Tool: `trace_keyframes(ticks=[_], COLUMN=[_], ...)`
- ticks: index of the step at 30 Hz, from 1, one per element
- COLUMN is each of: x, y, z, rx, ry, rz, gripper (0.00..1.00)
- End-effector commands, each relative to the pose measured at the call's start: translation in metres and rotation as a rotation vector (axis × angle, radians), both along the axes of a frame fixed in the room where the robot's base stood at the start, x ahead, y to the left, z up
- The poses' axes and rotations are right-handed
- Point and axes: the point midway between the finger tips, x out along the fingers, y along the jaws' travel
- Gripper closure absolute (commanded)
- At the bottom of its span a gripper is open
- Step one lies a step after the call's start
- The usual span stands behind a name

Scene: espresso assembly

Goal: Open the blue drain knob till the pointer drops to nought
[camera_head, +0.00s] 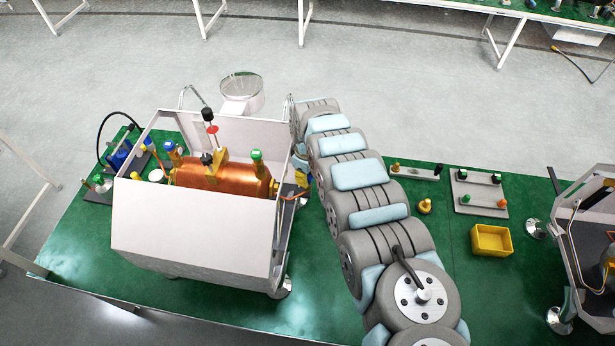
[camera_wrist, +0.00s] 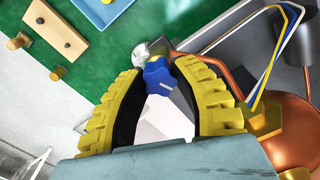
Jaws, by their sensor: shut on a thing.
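In the wrist view the blue drain knob (camera_wrist: 157,76) sits between the tips of my gripper's two yellow ribbed fingers (camera_wrist: 161,70). My gripper is shut on the knob, with a fingertip at each side of it. A pale line shows on the knob's face. In the head view my arm hides the knob, and only a bit of a yellow finger (camera_head: 301,178) shows at the machine's right side. The copper boiler (camera_head: 225,178) lies in the open white machine housing (camera_head: 190,230). I cannot make out a gauge pointer in either view.
Coloured wires (camera_wrist: 280,45) and a bent copper pipe (camera_wrist: 215,42) run close to my fingers. Right of my arm on the green table are a yellow bin (camera_head: 491,240), a grey plate with fittings (camera_head: 479,194) and a second machine (camera_head: 590,250).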

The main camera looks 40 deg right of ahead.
Motion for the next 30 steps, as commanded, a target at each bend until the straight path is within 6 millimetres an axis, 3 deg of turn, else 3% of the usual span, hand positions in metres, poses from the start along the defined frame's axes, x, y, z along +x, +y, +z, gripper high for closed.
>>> trace_keyframes(ticks=[18,30], x=[-0.0005,-0.0003], y=[0.0,-0.0001], z=[-0.0009,-0.0006], rx=[0.001,0.001], ry=[0.002,0.001], rz=[0.575,0.838], gripper=[1.0,1.0])
